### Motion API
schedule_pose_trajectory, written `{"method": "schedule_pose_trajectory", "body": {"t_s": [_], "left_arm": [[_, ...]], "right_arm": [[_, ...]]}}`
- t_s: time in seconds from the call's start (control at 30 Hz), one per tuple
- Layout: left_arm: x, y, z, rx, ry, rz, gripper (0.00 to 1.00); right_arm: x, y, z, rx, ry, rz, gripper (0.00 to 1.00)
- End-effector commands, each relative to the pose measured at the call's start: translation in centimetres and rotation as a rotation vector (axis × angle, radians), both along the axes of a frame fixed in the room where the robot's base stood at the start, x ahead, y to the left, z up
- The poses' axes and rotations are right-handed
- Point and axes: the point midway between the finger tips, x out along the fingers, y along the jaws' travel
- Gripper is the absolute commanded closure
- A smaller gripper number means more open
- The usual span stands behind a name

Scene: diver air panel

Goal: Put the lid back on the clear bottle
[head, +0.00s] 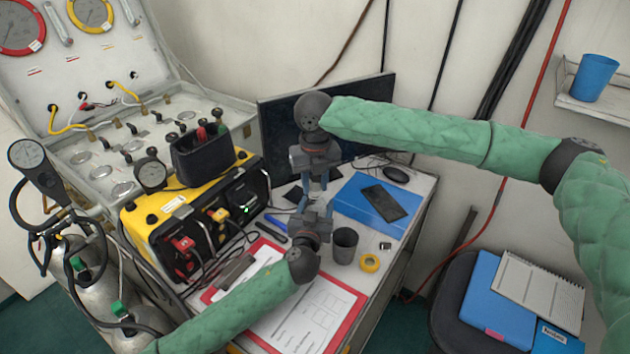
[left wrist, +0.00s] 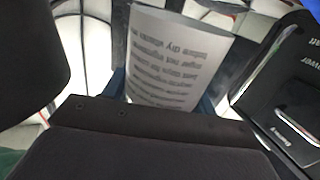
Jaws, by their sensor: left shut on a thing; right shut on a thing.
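My left gripper (head: 315,208) comes up from below and is shut on a small bottle. In the left wrist view the bottle (left wrist: 177,58) shows a pale grey label with upside-down print, between the blue fingers. My right gripper (head: 318,178) points down from directly above the left one, their fingertips very close together. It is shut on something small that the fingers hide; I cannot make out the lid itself. In the head view the bottle is mostly hidden between the two grippers. I cannot tell whether lid and bottle touch.
Below the grippers are a dark grey cup (head: 344,246), a yellow tape roll (head: 370,263) and a red clipboard (head: 345,318) with papers. A yellow power unit (head: 165,235) stands left, a monitor (head: 375,110) behind.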

Motion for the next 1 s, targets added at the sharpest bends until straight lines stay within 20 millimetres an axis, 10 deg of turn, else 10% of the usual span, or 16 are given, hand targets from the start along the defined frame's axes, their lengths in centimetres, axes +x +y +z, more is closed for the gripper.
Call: {"method": "schedule_pose_trajectory", "body": {"t_s": [1.0], "left_arm": [[-0.03, -0.04, -0.06, 0.0, 0.001, 0.0, 1.0]], "right_arm": [[0.02, 0.16, -0.02, 0.001, 0.001, -1.31, 0.89]]}}
